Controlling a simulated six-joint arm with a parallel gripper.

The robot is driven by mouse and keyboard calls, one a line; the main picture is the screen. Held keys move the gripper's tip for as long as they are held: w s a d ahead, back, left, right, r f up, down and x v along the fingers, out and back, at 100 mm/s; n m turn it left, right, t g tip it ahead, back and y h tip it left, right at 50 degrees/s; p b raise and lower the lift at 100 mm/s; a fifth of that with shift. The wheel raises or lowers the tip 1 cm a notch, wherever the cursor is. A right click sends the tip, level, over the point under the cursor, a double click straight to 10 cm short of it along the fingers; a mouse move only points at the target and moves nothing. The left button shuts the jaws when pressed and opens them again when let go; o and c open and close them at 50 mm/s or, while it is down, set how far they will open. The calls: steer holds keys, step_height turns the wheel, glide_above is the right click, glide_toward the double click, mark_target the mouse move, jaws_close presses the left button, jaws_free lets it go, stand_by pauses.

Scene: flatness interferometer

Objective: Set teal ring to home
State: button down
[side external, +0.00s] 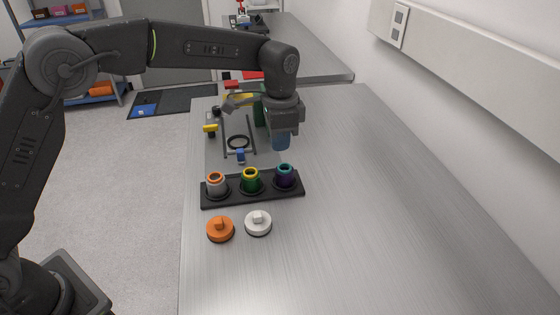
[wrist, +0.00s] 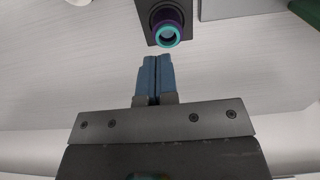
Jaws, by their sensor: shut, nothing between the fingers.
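The teal ring (side external: 285,173) is the rim at the top of a dark purple cylinder (side external: 285,182), which stands upright in the right place of a black rack (side external: 232,195). In the wrist view the teal ring (wrist: 168,46) lies just beyond my fingertips, with the purple body (wrist: 165,17) around it. My gripper (side external: 281,148) is shut and empty, its blue fingers pointing down above the table behind the rack. In the wrist view its fingertips (wrist: 157,58) are pressed together, apart from the ring. No marked home spot can be told from these views.
The rack also holds a green cylinder with a yellow ring (side external: 250,182) and a grey one with an orange ring (side external: 216,187). An orange knobbed cap (side external: 220,229) and a white one (side external: 258,223) lie in front. A frame-like instrument (side external: 240,142) stands behind. The table's right is clear.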

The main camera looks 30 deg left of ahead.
mark_target(279, 173)
step_height(279, 173, down, 6)
steer(key=shift+f, duration=0.1)
stand_by(0.4)
steer(key=shift+s+f, duration=0.1)
steer(key=shift+f, duration=1.05)
step_height(279, 173, up, 16)
steer(key=shift+w+f, duration=0.2)
steer(key=shift+w, duration=0.05)
